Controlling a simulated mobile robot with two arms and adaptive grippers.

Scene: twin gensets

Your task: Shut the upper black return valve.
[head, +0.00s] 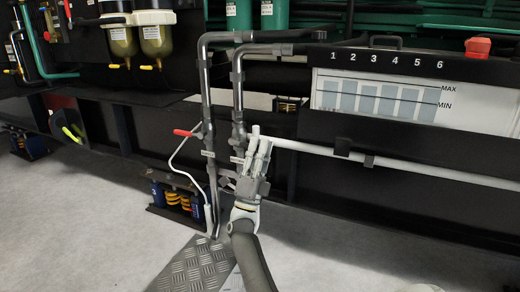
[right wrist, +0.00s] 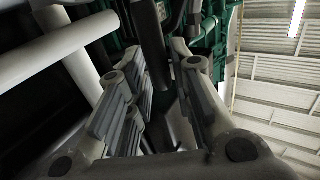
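Two upright black pipes stand side by side in the middle of the head view, the left pipe (head: 206,95) and the right pipe (head: 237,95). Fittings sit on the right pipe, partly behind my right gripper; I cannot tell for sure which one is the upper return valve. My right gripper (head: 260,142) points up just beside the right pipe's lower part. In the right wrist view its fingers (right wrist: 165,95) stand apart, with a dark bar (right wrist: 152,45) showing in and beyond the gap. I cannot tell whether they touch it. My left gripper is not in view.
A white pipe (head: 400,172) runs right from near my gripper. A bent white lever with a red grip (head: 184,133) stands left of the pipes. A numbered black panel with a level gauge (head: 385,98) is at right. A chequered plate (head: 195,268) lies on the floor.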

